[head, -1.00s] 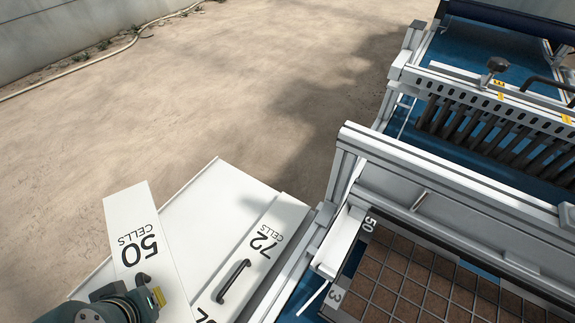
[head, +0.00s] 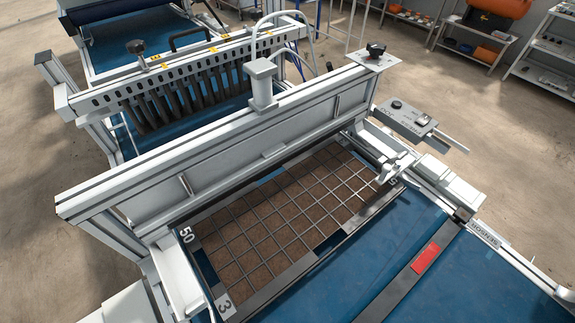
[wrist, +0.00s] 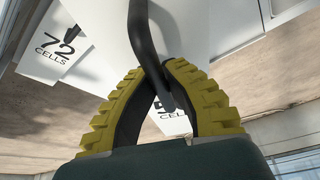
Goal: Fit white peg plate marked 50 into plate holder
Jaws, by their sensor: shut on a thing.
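The white 50 plate (wrist: 205,35) fills the top middle of the wrist view; its black handle (wrist: 140,30) runs down between my fingers. My gripper (wrist: 160,72) is shut on that handle, with its yellow ribbed fingers on either side. The plate's label is partly covered by the fingers. Neither the plate nor my gripper shows in the head view. The seeder's white crossbeam (head: 215,150) spans above a soil-filled cell tray (head: 270,228), beside a small 50 mark (head: 184,236). I cannot tell which part is the plate holder.
A row of dark tubes (head: 180,100) stands behind the crossbeam. A control box (head: 405,118) sits at the right of the machine.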

